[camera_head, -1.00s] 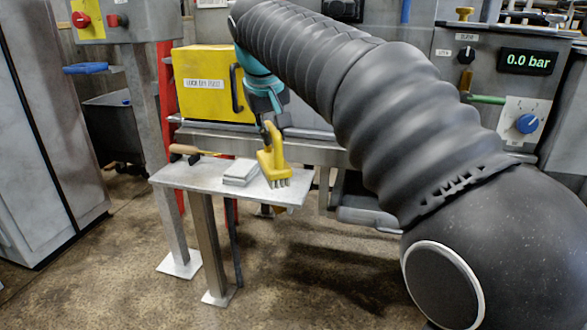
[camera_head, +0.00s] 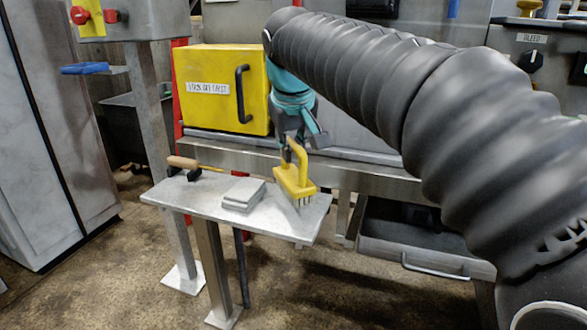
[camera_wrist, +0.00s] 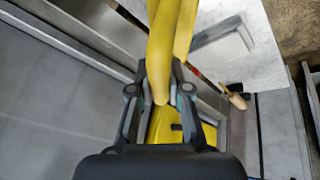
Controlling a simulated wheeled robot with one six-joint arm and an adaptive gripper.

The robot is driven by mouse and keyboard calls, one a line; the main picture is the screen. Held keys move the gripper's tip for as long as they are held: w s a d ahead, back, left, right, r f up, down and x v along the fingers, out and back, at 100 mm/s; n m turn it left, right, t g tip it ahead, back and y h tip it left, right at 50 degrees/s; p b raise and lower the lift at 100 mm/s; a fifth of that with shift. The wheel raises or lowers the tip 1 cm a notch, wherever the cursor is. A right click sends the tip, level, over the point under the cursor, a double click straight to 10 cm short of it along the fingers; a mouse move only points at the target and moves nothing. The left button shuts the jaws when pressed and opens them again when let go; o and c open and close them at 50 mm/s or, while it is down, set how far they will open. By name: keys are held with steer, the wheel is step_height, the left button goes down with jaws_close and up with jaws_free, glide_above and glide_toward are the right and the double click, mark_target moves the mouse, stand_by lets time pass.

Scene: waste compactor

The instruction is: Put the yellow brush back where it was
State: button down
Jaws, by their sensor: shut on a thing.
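The yellow brush (camera_head: 293,178) is in my gripper, above the right end of the small grey table (camera_head: 200,208). Its handle is up and its bristles point down. The bristle tips look close to the tabletop; I cannot tell whether they touch. My gripper (camera_head: 289,145) is shut on the brush's handle. In the wrist view the brush (camera_wrist: 172,40) fills the top middle, between the fingers of my gripper (camera_wrist: 160,98).
On the table lie a grey block stack (camera_head: 244,195) and a wooden-handled tool (camera_head: 184,163). Behind stands a yellow box with a black handle (camera_head: 218,88). An open grey drawer (camera_head: 415,240) is at the right, below the machine's ledge.

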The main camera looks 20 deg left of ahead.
mark_target(292, 173)
steer(key=shift+f, duration=1.75)
steer(key=shift+b, duration=0.3)
steer(key=shift+f, duration=0.15)
steer(key=c, duration=1.1)
jaws_free()
